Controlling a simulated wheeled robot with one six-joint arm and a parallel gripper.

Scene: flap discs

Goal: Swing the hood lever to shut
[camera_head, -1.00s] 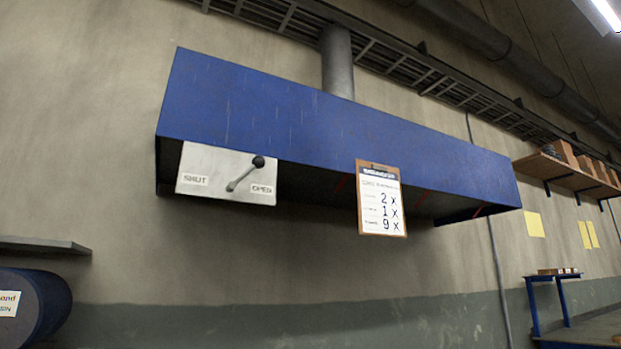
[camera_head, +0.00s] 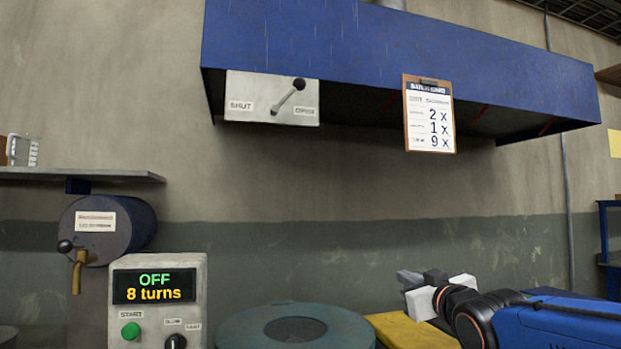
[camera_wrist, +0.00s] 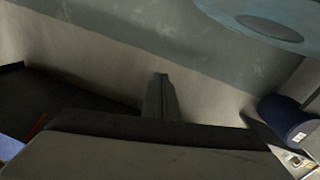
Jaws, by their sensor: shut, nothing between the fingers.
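The hood lever (camera_head: 288,97) is a grey arm with a black knob. It is on a pale plate (camera_head: 250,92) on the front left of the blue hood (camera_head: 350,55). The lever tilts up and right, its knob above the OPEN label (camera_head: 305,111); the SHUT label (camera_head: 241,106) is at the plate's left. My gripper (camera_head: 408,280) is low at the right in the head view, well below the hood and apart from the lever. Its closed fingers also show in the wrist view (camera_wrist: 158,95), with nothing between them. I cannot make out the lever in the wrist view.
A clipboard (camera_head: 430,114) hangs at the hood's front edge. Below are a control box (camera_head: 158,325) reading OFF, 8 turns, and a round teal-topped thing (camera_head: 295,330). A drum with a tap (camera_head: 125,225) and a shelf (camera_head: 90,176) are at left. The wall below the hood is clear.

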